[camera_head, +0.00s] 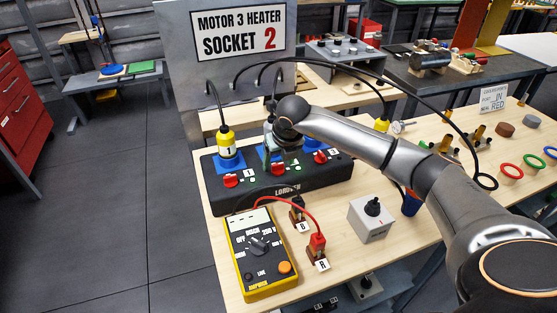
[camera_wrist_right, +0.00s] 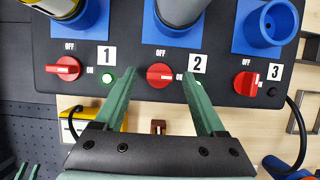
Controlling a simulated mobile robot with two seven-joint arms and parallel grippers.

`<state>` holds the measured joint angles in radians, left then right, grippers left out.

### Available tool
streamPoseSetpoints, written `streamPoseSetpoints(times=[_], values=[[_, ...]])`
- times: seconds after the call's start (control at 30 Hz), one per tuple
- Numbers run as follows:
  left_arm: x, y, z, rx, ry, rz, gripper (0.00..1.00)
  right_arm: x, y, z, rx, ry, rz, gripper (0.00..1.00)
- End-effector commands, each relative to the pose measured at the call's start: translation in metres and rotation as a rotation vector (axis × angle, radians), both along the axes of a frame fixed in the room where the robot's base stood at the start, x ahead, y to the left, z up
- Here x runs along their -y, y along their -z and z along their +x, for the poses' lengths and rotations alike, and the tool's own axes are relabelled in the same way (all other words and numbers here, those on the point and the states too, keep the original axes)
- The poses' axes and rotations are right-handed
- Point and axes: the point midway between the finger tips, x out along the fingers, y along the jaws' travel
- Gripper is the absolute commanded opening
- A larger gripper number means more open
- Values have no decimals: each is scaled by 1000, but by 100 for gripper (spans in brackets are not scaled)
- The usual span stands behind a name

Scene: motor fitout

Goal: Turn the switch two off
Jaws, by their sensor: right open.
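The black box (camera_head: 325,178) carries three red switches and blue sockets. In the right wrist view, switch two (camera_wrist_right: 160,75) sits mid-box beside the label 2 (camera_wrist_right: 198,63). Its knob lies level, its white mark along the line toward ON; OFF is printed above. My right gripper (camera_wrist_right: 159,82) is open, its green fingers on either side of switch two, holding nothing. I cannot tell whether they touch the knob. In the head view the right gripper (camera_head: 287,155) is over the box's middle. Two green strips (camera_wrist_right: 28,172) may be my left gripper.
Switch one (camera_wrist_right: 65,68) and switch three (camera_wrist_right: 246,83) flank switch two closely. The lamp (camera_wrist_right: 108,75) by switch one is green. A yellow plug (camera_head: 226,140) stands in socket 1. A yellow meter (camera_head: 262,255) and a grey switch box (camera_head: 371,218) are in front.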

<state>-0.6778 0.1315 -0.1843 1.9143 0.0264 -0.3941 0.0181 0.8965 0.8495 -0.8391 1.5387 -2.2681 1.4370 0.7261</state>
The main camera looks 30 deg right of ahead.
Motion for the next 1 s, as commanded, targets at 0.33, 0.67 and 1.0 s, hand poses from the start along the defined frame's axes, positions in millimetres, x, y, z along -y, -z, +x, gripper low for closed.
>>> streamPoseSetpoints(times=[0.33,0.67,1.0], values=[[0,0,-1,-1,-1,-1,50,0,4,2,0,-1,1,72],[0,0,-1,-1,-1,-1,50,0,4,2,0,-1,1,35],[0,0,-1,-2,-1,0,50,0,3,2,0,-1,1,0]])
